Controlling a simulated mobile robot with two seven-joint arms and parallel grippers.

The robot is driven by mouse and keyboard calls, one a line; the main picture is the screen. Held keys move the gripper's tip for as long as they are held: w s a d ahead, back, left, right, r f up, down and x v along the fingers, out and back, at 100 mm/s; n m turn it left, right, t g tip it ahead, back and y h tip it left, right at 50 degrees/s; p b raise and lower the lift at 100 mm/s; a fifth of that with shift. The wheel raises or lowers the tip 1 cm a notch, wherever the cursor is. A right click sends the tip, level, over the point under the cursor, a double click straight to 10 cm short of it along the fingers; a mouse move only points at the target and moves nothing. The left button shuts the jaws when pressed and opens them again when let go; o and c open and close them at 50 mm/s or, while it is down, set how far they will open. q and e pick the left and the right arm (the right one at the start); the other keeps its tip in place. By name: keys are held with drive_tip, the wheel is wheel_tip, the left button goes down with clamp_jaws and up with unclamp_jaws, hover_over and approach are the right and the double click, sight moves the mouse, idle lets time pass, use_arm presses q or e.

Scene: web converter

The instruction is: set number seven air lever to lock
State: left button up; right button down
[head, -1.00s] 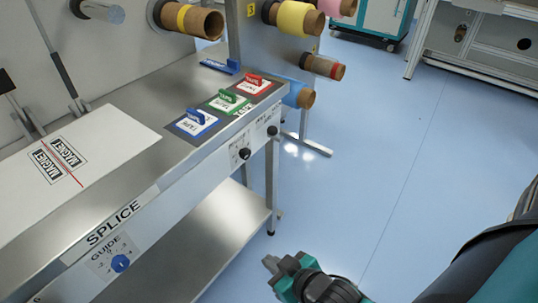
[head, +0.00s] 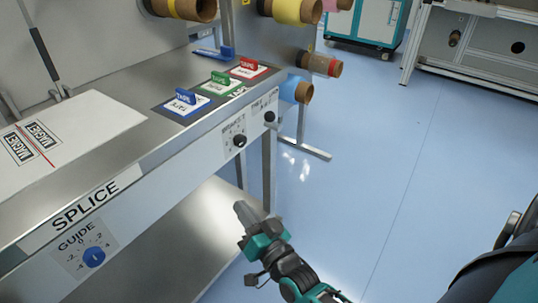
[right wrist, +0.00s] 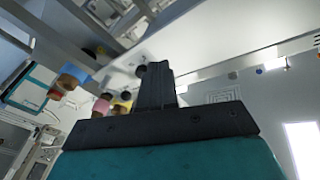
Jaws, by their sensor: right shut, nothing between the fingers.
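My right gripper (head: 240,210) is shut and empty. It is in front of the steel bench, below and apart from the two black knobs on the front panel, a left knob (head: 239,140) and a right knob (head: 269,117). Its shut fingers (right wrist: 154,78) also show in the right wrist view, pointing toward the bench edge. I cannot make out a lever marked seven or a lock mark in either view. My left gripper is not in view.
The bench front carries a SPLICE label and a blue guide dial (head: 94,257). Tape rolls (head: 297,90) stick out beyond the bench end. A lower shelf (head: 175,250) lies beneath. The floor at right is clear.

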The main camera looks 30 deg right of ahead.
use_arm(q)
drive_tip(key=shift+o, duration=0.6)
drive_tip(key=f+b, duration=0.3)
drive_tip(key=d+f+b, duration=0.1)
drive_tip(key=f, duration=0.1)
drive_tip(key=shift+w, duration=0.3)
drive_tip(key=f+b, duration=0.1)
drive_tip(key=b, duration=0.1)
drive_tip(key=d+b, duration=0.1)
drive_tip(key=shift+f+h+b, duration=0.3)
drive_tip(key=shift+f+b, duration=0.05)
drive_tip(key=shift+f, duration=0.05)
use_arm(e)
drive_tip(key=w+d+f+m+t+h, duration=0.1)
drive_tip(key=w+d+m+h, duration=0.3)
drive_tip(key=d+m+h, duration=0.5)
drive_tip(key=m+h, duration=0.5)
drive_tip(key=m, duration=0.1)
drive_tip(key=shift+w+m+h, duration=0.3)
drive_tip(key=shift+m+h, duration=0.1)
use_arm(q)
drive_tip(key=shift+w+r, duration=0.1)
use_arm(e)
drive_tip(key=shift+r, duration=0.1)
